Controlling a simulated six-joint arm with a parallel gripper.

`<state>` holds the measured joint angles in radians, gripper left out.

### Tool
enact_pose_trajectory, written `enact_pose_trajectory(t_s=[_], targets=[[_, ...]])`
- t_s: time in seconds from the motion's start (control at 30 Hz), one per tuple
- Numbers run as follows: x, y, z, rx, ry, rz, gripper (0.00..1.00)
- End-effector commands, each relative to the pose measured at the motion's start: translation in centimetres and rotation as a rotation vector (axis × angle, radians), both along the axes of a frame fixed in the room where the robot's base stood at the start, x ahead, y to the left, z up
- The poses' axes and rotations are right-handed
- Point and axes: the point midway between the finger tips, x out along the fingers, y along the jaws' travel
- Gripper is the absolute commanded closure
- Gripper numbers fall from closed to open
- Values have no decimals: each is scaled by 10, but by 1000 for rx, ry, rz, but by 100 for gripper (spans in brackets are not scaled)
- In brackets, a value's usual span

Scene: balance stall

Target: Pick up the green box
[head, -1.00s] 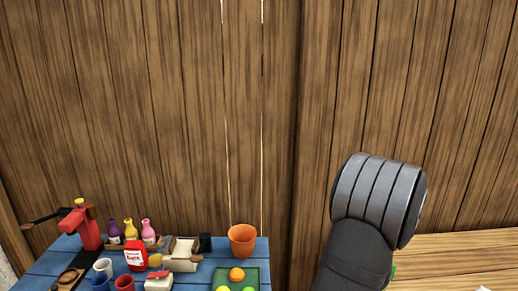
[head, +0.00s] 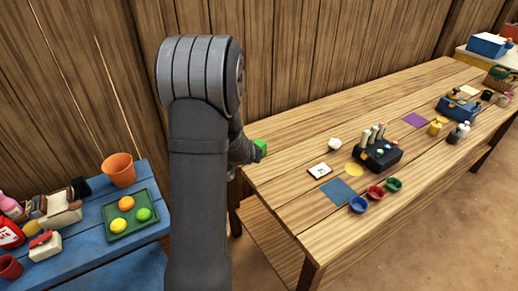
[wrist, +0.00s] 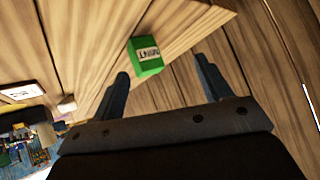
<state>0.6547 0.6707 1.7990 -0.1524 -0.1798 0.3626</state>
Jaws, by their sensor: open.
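The green box (head: 260,148) stands near the far left end of the wooden table, partly hidden by my arm in the head view. In the wrist view the green box (wrist: 146,56) shows a white label with dark lettering, ahead of the fingers and between their lines. My gripper (wrist: 162,72) is open and empty, with its two dark fingers apart and short of the box. In the head view my arm mostly hides the gripper.
The wooden table (head: 290,135) holds a dark block with pegs (head: 377,153), a white card (head: 320,170), a blue square (head: 341,191) and several small bowls. A blue table (head: 80,262) at left holds an orange pot (head: 118,169) and a green tray (head: 117,236). A plank wall stands close behind.

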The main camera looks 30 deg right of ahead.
Motion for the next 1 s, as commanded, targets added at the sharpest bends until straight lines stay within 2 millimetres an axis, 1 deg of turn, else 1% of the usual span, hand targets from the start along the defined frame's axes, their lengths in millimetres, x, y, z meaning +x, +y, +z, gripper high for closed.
enact_pose_trajectory(t_s=[0.03, 0.1, 0.17, 0.3, 0.43, 0.6, 0.7, 0.8, 0.87, 1.0], targets=[[12, -4, 5, 34, 22, -17, 29], [22, -8, 10, 85, 64, -54, 29], [30, -12, 16, 126, 100, -91, 29], [44, -19, 36, 203, 185, -196, 29], [51, -24, 61, 254, 259, -314, 29], [52, -26, 92, 293, 328, -458, 29], [51, -26, 104, 304, 351, -515, 29], [49, -27, 109, 309, 364, -544, 29], [49, -28, 106, 311, 368, -552, 29], [50, -36, 84, 312, 372, -553, 29]])
